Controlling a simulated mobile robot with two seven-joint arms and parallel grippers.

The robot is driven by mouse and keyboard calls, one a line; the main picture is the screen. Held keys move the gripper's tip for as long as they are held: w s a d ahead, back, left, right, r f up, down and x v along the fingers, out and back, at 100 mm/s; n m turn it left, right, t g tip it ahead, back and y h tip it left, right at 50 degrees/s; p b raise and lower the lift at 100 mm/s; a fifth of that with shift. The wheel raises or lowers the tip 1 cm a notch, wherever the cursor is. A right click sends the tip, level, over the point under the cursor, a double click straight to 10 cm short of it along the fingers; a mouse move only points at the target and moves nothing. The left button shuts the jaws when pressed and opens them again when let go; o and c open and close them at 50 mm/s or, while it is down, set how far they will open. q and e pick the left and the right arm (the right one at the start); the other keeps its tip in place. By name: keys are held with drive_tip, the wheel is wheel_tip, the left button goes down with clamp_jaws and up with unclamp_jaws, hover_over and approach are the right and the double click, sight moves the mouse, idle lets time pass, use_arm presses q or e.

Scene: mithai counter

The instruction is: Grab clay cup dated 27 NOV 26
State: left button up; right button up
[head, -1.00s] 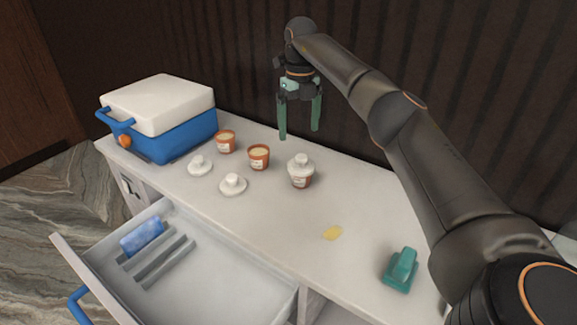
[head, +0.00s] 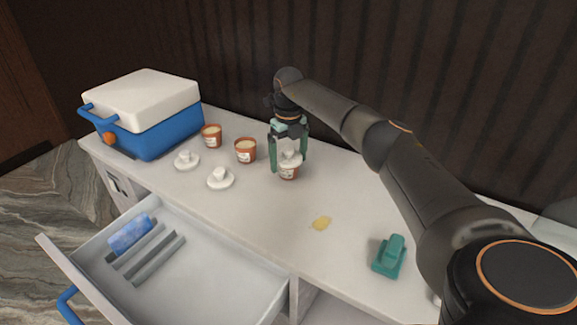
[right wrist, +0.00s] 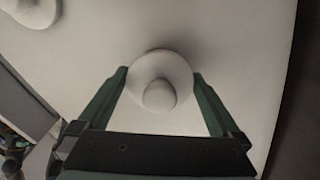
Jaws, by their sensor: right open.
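Two open clay cups with pale filling stand to the left, one nearer (head: 246,151) and one farther (head: 211,136). Their labels are too small to read. My left gripper is not in view.
Two loose white lids (head: 221,178) (head: 186,160) lie before the open cups. A blue cooler box (head: 160,133) stands at the left. A yellow patch (head: 321,223) and a teal object (head: 389,257) are at the right. An open drawer (head: 215,275) juts out in front.

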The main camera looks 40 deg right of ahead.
drive_tip(key=shift+c, duration=0.4)
drive_tip(key=c, duration=1)
drive_tip(key=shift+c, duration=0.5)
drive_tip(key=shift+r, duration=0.1)
